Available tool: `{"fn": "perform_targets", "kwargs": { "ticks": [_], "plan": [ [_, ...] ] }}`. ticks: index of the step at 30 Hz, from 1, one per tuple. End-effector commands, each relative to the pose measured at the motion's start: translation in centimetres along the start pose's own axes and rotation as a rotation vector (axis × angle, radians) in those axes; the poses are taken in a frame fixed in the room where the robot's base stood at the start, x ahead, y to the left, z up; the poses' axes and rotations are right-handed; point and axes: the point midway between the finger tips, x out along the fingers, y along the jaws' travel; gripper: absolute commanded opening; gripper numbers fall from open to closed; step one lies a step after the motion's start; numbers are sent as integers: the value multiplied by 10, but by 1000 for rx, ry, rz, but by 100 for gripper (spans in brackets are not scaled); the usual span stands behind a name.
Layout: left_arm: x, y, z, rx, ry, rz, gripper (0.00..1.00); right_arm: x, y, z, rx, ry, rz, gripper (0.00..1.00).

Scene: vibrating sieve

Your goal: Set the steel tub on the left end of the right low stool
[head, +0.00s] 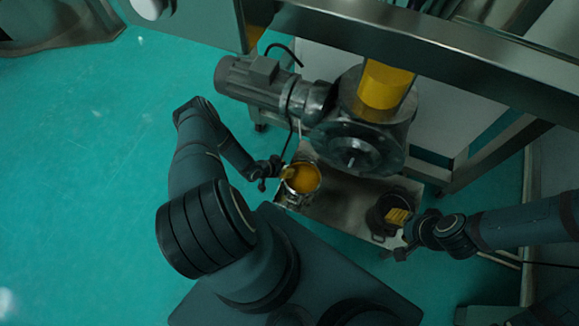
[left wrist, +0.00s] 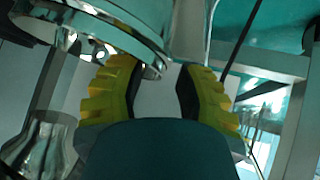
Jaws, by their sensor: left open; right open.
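A shiny steel tub (head: 302,191) with an orange-yellow inside stands at the left end of a low steel surface (head: 340,210), which looks like a low stool. My left gripper (head: 287,173) is at the tub's left rim, open. In the left wrist view its yellow fingers (left wrist: 158,92) are spread, and a curved steel rim (left wrist: 125,35) passes close by the left finger; I cannot tell whether they touch. A dark round pot (head: 378,222) stands at the right end of the surface.
A grey motor (head: 250,78) and a round machine housing (head: 358,150) hang close above and behind the low surface. A yellow cylinder (head: 385,85) stands above the housing. A steel beam (head: 420,60) crosses the top. Green floor (head: 90,190) is clear at the left.

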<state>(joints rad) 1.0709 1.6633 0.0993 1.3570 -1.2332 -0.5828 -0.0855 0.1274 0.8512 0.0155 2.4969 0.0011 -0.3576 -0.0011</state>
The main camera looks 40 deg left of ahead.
Motion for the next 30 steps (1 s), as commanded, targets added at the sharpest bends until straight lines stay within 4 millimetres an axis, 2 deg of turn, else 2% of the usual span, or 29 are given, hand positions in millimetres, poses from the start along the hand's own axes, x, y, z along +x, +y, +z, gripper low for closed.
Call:
{"fn": "perform_targets", "kwargs": {
  "ticks": [1, 6, 12, 18, 30],
  "plan": [
    [-14, -1, -2, -1, -1, -1, 34, -6, -2, 0, 0, -2, 0, 47],
    [-49, 0, -2, 0, 0, -1, 34, -15, -6, 1, 1, -7, -1, 47],
    [-77, 0, -1, 0, 0, 0, 34, -21, -8, 2, 1, -10, -1, 47],
    [-88, 0, 0, 0, 0, 0, 34, -22, -8, 2, 1, -12, -1, 47],
    [-88, 0, 0, 1, 0, 0, 34, -22, -8, 2, 1, -12, -1, 47]
  ]
}}
